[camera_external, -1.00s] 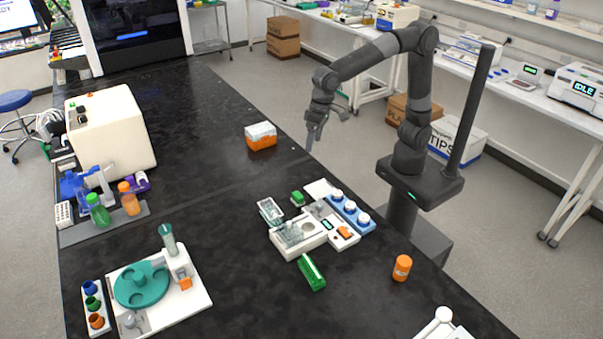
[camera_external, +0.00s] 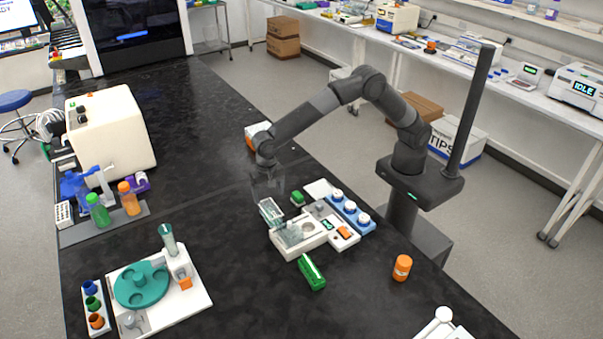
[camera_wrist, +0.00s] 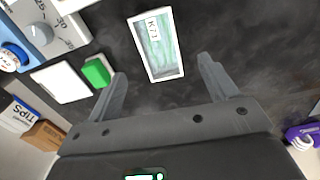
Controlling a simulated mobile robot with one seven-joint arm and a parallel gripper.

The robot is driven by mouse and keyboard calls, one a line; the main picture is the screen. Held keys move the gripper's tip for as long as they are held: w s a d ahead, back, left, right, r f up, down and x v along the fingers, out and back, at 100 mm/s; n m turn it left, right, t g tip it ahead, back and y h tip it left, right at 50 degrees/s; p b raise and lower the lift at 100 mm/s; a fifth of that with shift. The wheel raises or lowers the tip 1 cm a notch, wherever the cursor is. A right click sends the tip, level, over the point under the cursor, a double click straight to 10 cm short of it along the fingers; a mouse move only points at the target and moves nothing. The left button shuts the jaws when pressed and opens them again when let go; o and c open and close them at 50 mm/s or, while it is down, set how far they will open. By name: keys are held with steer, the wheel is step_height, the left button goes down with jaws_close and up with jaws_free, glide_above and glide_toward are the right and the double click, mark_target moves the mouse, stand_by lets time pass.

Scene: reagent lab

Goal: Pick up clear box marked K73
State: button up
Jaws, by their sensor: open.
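The clear box marked K73 (camera_wrist: 158,48) has a white rim and a greenish tint, and it shows in the upper middle of the wrist view. In the external view the clear box (camera_external: 271,212) stands on the black bench, just left of a white device. My gripper (camera_wrist: 163,80) is open, and its two fingers point toward the box with a gap between them. The box lies beyond the fingertips and roughly between their lines, and nothing is held. In the external view my gripper (camera_external: 266,185) hangs above and behind the box, dark against the bench.
A green block (camera_external: 297,198) and a white plate (camera_external: 319,189) lie right of the box. The white device (camera_external: 316,241) and a blue rack (camera_external: 350,213) are close by. An orange and white box (camera_external: 250,138) sits behind my wrist. The bench left of the box is clear.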

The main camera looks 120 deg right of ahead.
mark_target(270, 208)
step_height(270, 208, down, 9)
steer(key=shift+s+d+r, duration=0.1)
stand_by(0.4)
steer(key=shift+c, duration=0.5)
steer(key=c, duration=1.1)
